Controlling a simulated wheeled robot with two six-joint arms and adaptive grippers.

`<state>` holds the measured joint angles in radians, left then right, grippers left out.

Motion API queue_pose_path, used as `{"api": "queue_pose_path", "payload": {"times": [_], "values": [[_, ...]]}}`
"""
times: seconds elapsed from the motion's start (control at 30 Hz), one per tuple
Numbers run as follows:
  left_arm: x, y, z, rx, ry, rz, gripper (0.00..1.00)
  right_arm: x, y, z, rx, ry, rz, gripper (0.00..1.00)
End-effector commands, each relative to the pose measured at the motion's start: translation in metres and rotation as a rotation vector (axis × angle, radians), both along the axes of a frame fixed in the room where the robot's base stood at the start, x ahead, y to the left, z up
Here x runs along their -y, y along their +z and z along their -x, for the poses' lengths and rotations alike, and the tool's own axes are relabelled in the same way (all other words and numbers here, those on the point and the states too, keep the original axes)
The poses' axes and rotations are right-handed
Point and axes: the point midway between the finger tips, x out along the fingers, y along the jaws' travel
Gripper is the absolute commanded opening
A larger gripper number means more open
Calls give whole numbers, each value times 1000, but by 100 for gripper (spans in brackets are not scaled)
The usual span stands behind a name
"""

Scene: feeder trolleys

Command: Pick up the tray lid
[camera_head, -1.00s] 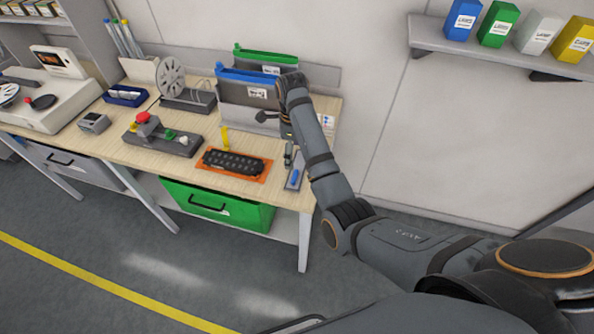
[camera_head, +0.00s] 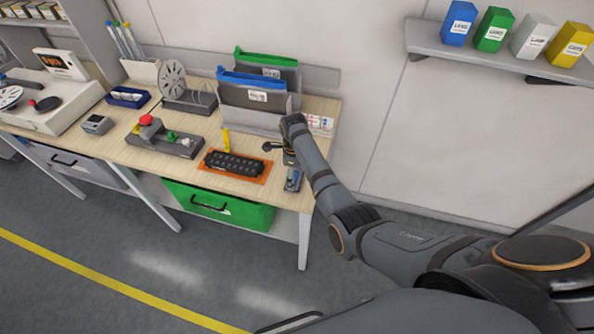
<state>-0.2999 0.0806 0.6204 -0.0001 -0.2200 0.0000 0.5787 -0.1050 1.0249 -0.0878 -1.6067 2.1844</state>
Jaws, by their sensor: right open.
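A black ribbed tray (camera_head: 234,162) lies on an orange mat (camera_head: 264,179) at the front right of the wooden workbench. I cannot tell whether its dark top is a separate lid. My right gripper (camera_head: 277,150) is open, to the right of the tray and close to the bench top. The wrist partly hides its fingers. It appears empty and apart from the tray. My left gripper is not in view.
A yellow upright piece (camera_head: 226,140) stands behind the tray. A grey holder with blue and green folders (camera_head: 254,95) stands behind. A small grey-blue item (camera_head: 293,180) lies near the right edge.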

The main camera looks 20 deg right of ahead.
Motion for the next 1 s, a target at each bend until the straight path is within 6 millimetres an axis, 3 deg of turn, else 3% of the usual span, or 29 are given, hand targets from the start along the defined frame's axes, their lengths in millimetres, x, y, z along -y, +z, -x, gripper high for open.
{"api": "queue_pose_path", "payload": {"times": [0.17,0.6,1.0], "values": [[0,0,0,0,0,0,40,0,0,0,1,0,0,82],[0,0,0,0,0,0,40,0,0,0,1,0,0,25],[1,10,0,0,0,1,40,2,10,-1,1,1,1,24]]}}
